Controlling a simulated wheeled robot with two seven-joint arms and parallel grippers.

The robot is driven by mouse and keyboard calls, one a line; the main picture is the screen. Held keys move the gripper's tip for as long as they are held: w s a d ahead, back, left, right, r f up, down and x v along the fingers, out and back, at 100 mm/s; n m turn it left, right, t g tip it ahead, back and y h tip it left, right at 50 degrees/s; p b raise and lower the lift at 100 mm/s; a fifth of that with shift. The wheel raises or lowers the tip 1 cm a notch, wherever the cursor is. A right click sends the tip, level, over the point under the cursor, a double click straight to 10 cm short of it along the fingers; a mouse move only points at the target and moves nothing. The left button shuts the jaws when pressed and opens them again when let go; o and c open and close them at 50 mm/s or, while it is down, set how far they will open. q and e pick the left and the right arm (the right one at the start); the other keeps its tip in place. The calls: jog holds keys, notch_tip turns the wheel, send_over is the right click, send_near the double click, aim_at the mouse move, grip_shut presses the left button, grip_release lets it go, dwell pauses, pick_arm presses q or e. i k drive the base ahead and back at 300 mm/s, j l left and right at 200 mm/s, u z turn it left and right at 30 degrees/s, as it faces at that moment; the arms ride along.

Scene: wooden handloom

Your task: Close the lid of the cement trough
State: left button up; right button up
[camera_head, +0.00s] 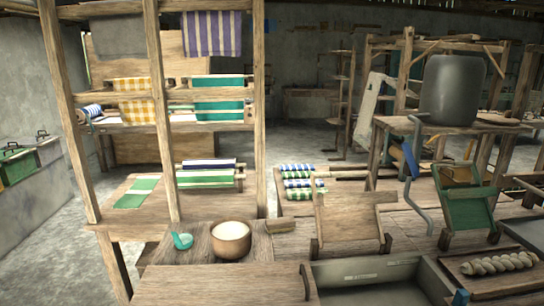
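A grey trough (365,270) that looks like cement is at the bottom centre right, cut off by the lower edge. Its inside shows from above, so it is open here. A wooden lid-like panel (346,222) stands tilted up behind it, with dark brackets at its lower corners. A flat wooden panel (220,286) with a dark handle (305,282) lies to the left of the trough. A green-faced panel (469,212) stands tilted farther right. I cannot tell for certain which panel belongs to the trough. Neither of my grippers is in view.
A wooden bowl (231,241) with pale contents and a teal object (182,240) sit left of the trough. A twisted yarn bundle (497,263) lies on a tray at right. A grey drum (452,90) stands behind. A loom frame (256,120) rises at left.

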aim_at(290, 283)
jog(key=i+j+u, duration=0.4)
jog(key=j, duration=0.15)
jog(key=i+j+u, duration=0.35)
jog(key=j, duration=0.15)
jog(key=k, duration=0.05)
